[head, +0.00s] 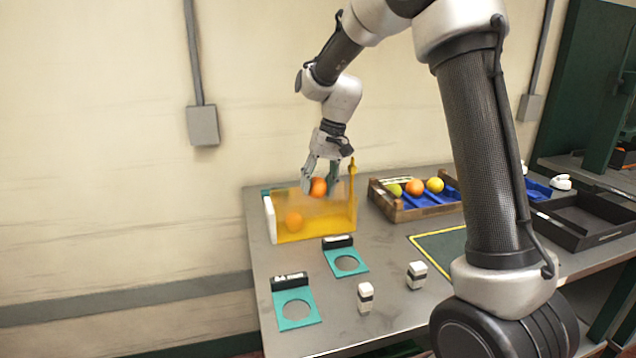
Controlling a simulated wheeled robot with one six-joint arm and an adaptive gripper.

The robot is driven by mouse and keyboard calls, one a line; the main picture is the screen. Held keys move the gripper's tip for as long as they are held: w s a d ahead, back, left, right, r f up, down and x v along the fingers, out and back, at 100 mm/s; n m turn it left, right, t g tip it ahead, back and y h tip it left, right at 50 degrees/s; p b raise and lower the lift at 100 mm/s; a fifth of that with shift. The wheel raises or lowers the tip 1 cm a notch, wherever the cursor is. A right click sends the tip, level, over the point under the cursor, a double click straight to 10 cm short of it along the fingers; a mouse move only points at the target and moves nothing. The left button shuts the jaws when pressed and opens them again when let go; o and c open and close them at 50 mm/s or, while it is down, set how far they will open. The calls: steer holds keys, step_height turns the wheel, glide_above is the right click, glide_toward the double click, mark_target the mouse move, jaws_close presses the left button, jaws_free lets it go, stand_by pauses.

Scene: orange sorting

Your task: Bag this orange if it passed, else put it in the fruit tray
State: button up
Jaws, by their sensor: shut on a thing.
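My gripper (319,187) is shut on an orange (318,187), which it holds at the top of a yellow see-through bag (335,218). Another orange (294,221) shows through the bag's front wall, low on its left side. The fruit tray (409,214), a wooden crate with a blue liner, stands to the right of the bag. It holds a green fruit (394,190), an orange fruit (414,187) and a yellow fruit (435,185). Whether the held orange is below the bag's rim is hard to tell.
Two teal plates with round holes (318,310) (367,268) lie in front of the bag, each with a black label block. Two small white-and-black blocks (365,298) (416,275) stand nearby. A yellow-edged green mat (440,246) and a black tray (585,222) lie to the right.

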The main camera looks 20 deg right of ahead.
steer(key=shift+d+x, duration=0.2)
steer(key=shift+x, duration=0.7)
steer(key=shift+d+x, duration=0.25)
steer(key=shift+x, duration=0.7)
steer(key=shift+d+x, duration=0.2)
steer(key=shift+x, duration=0.7)
steer(key=shift+f, duration=0.3)
steer(key=o, duration=1.1)
steer(key=shift+a+r+v, duration=0.1)
steer(key=shift+a+v, duration=0.2)
steer(key=shift+v, duration=1)
steer(key=shift+a+r+v, duration=0.1)
steer(key=shift+a+v, duration=0.25)
steer(key=shift+v, duration=0.95)
steer(key=shift+a+r+v, duration=0.1)
steer(key=shift+a+v, duration=0.2)
steer(key=shift+v, duration=1)
steer(key=shift+s, duration=0.1)
